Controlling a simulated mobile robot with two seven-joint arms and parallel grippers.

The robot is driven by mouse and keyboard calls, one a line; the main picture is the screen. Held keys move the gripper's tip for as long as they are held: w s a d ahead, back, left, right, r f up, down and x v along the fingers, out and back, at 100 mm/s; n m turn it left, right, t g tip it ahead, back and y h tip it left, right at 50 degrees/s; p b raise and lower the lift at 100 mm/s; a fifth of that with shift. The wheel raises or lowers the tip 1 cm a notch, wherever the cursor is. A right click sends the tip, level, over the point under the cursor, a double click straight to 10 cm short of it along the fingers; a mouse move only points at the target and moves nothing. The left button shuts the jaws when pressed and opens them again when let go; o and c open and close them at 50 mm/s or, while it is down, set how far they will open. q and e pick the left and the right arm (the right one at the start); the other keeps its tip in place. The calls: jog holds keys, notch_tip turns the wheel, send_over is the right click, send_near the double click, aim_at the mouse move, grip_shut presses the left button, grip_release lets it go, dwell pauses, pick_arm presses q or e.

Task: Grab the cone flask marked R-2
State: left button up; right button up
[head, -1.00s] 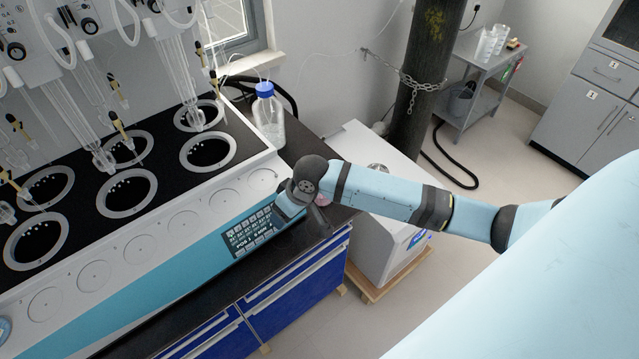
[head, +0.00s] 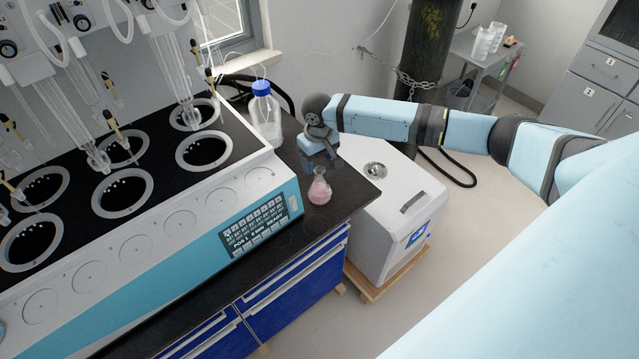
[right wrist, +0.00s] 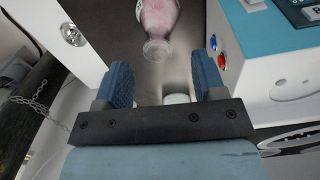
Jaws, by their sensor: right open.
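A small cone flask (head: 319,188) with pink liquid stands upright on the dark bench top, right of the distiller. No R-2 mark can be read on it. My right gripper (head: 321,164) is just behind the flask, with its fingers low near the flask's neck. In the right wrist view the flask (right wrist: 158,22) is ahead of my open right gripper (right wrist: 163,82), its neck and rim pointing toward the gap between the two blue fingers. Nothing is between the fingers. My left gripper is not in view.
The distiller (head: 205,233) with a keypad fills the left. A blue-capped bottle (head: 265,115) stands at the back of the bench, left of my right gripper. A white box-shaped unit (head: 385,205) stands right of the bench edge. Bench in front of the flask is clear.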

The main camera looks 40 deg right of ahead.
aim_at(320, 175)
jog(key=shift+d+f+p, duration=0.1)
jog(key=shift+f+p, duration=0.35)
jog(key=shift+f, duration=2.75)
jog(key=shift+c, duration=0.3)
jog(key=c, duration=1.1)
grip_shut()
jog(key=shift+r, duration=0.25)
